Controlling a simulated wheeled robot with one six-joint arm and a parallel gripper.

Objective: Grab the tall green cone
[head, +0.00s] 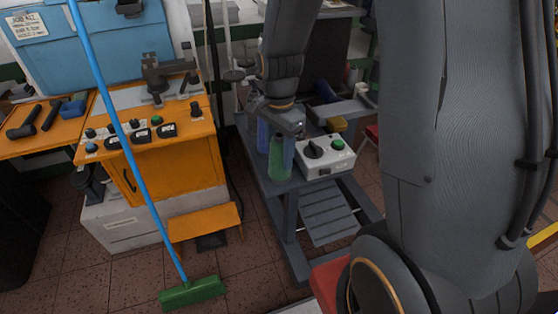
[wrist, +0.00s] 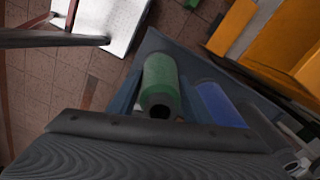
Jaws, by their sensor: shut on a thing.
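The tall green cone (head: 279,160) is upright on the grey bench in the head view. In the wrist view its green side and dark hollow end show (wrist: 159,75). My gripper (head: 284,139) comes down over it from above, with its fingers on either side, shut on the cone. The cone's upper part is partly hidden by my gripper in the head view. I cannot tell whether its base touches the bench. A blue cone (head: 262,135) stands close beside it, also seen in the wrist view (wrist: 220,104).
A grey control box (head: 325,157) with a black knob and green button sits just right of the cone. An orange machine (head: 165,160) stands to the left. A blue-handled broom (head: 140,180) leans in front of it. Tiled floor is open at the front.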

